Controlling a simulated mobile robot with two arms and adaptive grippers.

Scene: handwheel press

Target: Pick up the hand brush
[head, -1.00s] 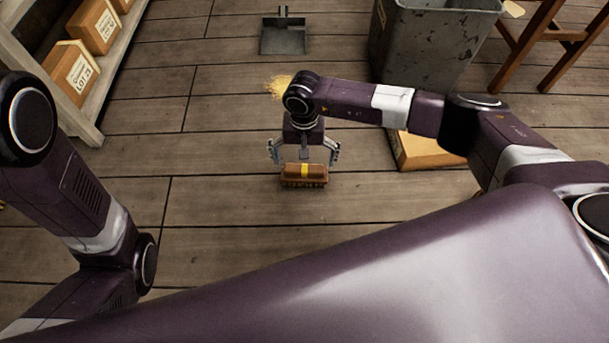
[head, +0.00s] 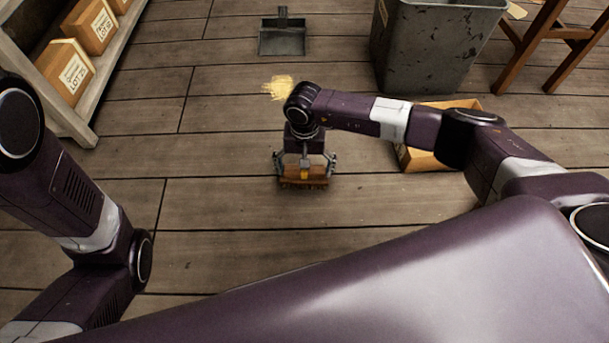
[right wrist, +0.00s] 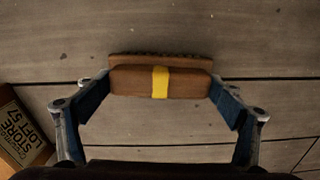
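The hand brush (head: 291,183) is a brown block with a yellow band, low at the plank floor. Its dark bristle side shows in the right wrist view, where the brush (right wrist: 133,82) lies crosswise. My right gripper (head: 305,168) points down over it, with one finger at each end. In the right wrist view the blue pads of my right gripper (right wrist: 160,88) meet both ends of the block, and it looks shut on the brush lengthwise. No clear gap shows between brush and floor. My left arm shows at the left, but its gripper is out of view.
A cardboard box (head: 421,160) lies right of the brush, partly behind my right arm. A grey bin (head: 437,45), a dustpan (head: 283,40) and a yellow pile (head: 278,87) are farther back. A shelf with boxes (head: 67,72) stands left.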

